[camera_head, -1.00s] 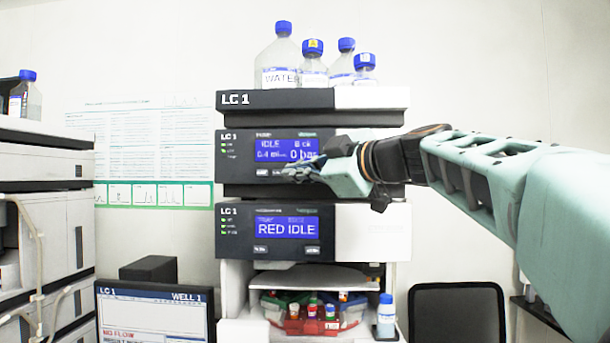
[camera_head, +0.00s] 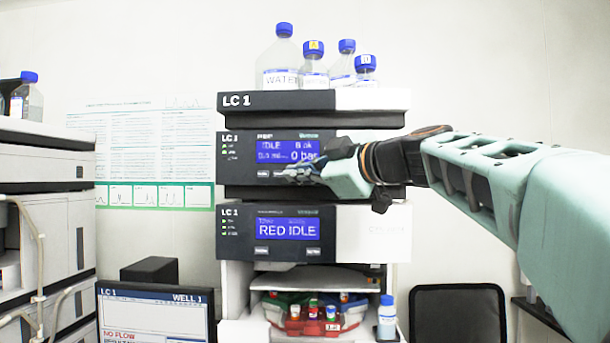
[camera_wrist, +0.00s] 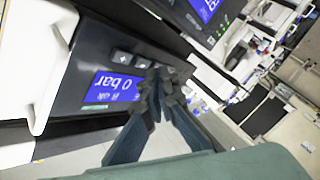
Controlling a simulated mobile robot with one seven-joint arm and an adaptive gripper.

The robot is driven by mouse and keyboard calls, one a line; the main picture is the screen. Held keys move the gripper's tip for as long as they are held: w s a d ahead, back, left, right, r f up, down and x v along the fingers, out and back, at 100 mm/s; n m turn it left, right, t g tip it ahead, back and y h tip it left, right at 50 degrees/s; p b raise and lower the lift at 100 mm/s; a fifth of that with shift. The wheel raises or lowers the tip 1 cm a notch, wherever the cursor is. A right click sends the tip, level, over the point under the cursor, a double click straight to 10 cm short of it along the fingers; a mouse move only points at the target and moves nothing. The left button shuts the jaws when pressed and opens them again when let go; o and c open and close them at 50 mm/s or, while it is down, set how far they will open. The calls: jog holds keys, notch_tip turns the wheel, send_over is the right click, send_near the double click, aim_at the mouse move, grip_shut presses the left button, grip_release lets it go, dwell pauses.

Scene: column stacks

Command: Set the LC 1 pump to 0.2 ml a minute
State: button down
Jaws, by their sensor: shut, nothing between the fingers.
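The LC 1 pump (camera_head: 233,175) is the dark-fronted module under the top tray of the stack. Its blue screen (camera_head: 280,150) reads IDLE and 0 bar; the flow figure at lower left is too blurred to read surely. The screen shows upside down in the wrist view (camera_wrist: 112,88). A row of small dark buttons (camera_wrist: 122,58) lies beside the screen. My gripper (camera_head: 290,173) is shut and empty, its fingertips at the button row right of centre. In the wrist view the fingertips (camera_wrist: 157,84) cover part of that row; I cannot tell whether they touch.
A lower LC 1 module (camera_head: 233,235) reads RED IDLE. Several blue-capped bottles (camera_head: 281,62) stand on top of the stack. Below are coloured vials in a tray (camera_head: 312,320) and a small bottle (camera_head: 387,318). A monitor (camera_head: 155,312) stands at lower left.

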jog(key=shift+w, duration=0.1)
jog(key=shift+w+b, duration=0.35)
jog(key=shift+w, duration=0.4)
dwell(0.8)
jog(key=shift+s, duration=0.1)
jog(key=shift+s+f+b, duration=0.15)
jog(key=shift+s+b, duration=0.4)
jog(key=shift+b, duration=0.35)
jog(key=shift+s, duration=0.2)
